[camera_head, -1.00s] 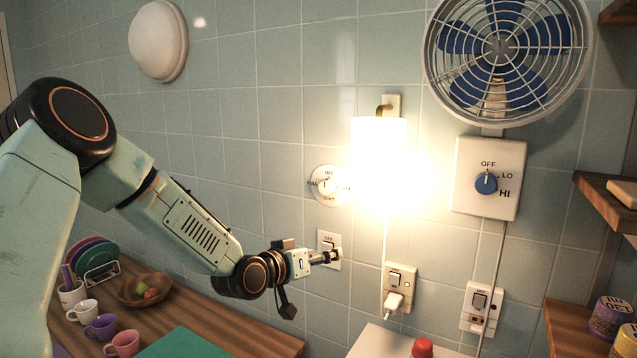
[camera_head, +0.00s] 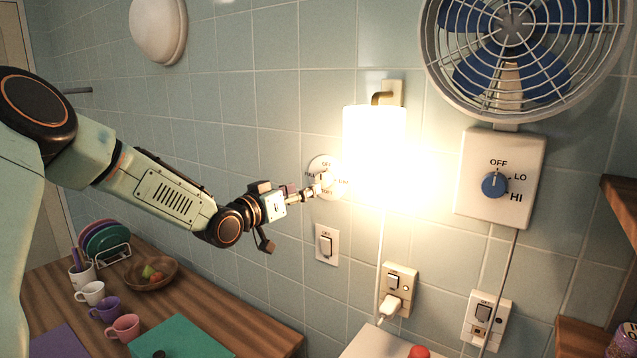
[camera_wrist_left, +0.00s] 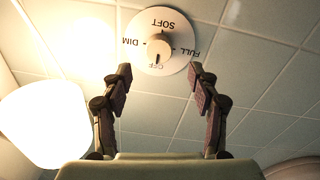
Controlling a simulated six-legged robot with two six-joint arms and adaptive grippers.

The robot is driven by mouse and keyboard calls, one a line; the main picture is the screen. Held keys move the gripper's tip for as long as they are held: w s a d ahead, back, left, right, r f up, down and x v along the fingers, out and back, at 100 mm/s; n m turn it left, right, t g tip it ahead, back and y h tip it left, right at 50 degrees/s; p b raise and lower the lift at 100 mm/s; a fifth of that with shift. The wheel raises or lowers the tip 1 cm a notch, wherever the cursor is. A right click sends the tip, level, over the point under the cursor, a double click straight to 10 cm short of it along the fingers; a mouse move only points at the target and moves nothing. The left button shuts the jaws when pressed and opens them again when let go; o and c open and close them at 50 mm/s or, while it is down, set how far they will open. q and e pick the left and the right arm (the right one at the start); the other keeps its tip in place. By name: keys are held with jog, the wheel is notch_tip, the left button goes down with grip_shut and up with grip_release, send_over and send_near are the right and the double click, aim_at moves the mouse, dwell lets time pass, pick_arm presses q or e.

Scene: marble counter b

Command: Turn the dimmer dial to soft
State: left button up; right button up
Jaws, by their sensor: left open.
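The dimmer dial is a round white plate with a white knob. It is on the tiled wall, left of the lit lamp in the head view (camera_head: 322,164), partly covered by my gripper. In the left wrist view the dial (camera_wrist_left: 160,40) is upside down, with SOFT at top, OFF at bottom, DIM left and FULL right. The dark mark on its knob appears to point to OFF. My left gripper (camera_head: 308,192) is open in front of the dial. In the left wrist view its two fingertips (camera_wrist_left: 160,72) are spread below the knob with nothing between them. My right gripper is not in view.
A bright wall lamp (camera_head: 374,150) is close to the dial's right. A wall switch (camera_head: 326,244) is below the dial. A fan control (camera_head: 500,178) is further right, under the fan (camera_head: 515,45). Mugs and a fruit bowl (camera_head: 150,273) stand on the wooden counter (camera_head: 215,290).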

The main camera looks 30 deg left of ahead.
aim_at(321, 181)
pick_arm(q)
jog(key=w, duration=0.5)
jog(key=shift+w+d, duration=0.35)
jog(key=shift+w, duration=0.05)
jog(key=shift+w+d+p, duration=0.1)
jog(key=shift+w+p, duration=0.2)
jog(key=shift+w, duration=0.2)
jog(key=shift+s+r, duration=0.15)
jog(key=shift+s, duration=0.15)
jog(key=shift+c, duration=0.4)
jog(key=shift+w, duration=0.3)
jog(key=c, duration=1.1)
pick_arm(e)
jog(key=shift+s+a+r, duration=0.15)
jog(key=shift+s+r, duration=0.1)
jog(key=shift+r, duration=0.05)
